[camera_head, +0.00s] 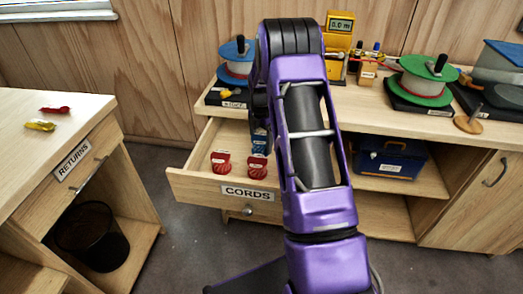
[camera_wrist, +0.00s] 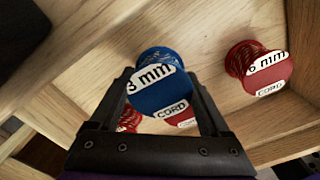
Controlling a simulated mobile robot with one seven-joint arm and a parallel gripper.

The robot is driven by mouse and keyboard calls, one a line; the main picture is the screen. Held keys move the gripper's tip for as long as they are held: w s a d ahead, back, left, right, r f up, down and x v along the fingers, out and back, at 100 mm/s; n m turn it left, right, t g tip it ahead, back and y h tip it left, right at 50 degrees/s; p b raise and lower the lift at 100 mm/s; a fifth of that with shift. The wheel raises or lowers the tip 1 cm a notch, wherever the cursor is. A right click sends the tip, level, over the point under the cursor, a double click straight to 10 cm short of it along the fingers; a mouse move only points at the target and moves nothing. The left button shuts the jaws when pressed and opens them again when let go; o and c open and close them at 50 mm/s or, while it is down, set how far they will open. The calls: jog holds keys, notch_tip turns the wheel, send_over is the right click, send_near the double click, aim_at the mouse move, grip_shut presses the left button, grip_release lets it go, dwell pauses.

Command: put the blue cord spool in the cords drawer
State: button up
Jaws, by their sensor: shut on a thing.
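The blue cord spool (camera_wrist: 162,98), labelled 3 mm CORD, is between the two fingers of my gripper (camera_wrist: 160,80), which is shut on it. In the head view the blue spool (camera_head: 259,145) shows partly beside my arm, behind the red spools. The cords drawer (camera_head: 198,187) is pulled open, with a CORDS label on its front. My gripper and the blue spool are over the inside of the drawer; I cannot tell if the spool touches its floor. Two red cord spools stand in it: one (camera_head: 221,164) on the left, another (camera_head: 257,168) nearer my arm.
In the wrist view one red spool (camera_wrist: 258,70) stands clear; the other is mostly hidden behind the blue one. The counter above holds a green reel (camera_head: 428,80) and a yellow meter (camera_head: 339,38). A blue case (camera_head: 391,157) sits on the shelf. A RETURNS desk (camera_head: 40,100) stands left.

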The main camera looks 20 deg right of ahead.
aim_at(261, 150)
jog(key=shift+f, duration=1.75)
jog(key=shift+f+b, duration=0.15)
jog(key=shift+b, duration=0.15)
jog(key=o, duration=1.3)
notch_tip(261, 150, up, 12)
jog(key=shift+r+p, duration=0.15)
jog(key=shift+p, duration=0.6)
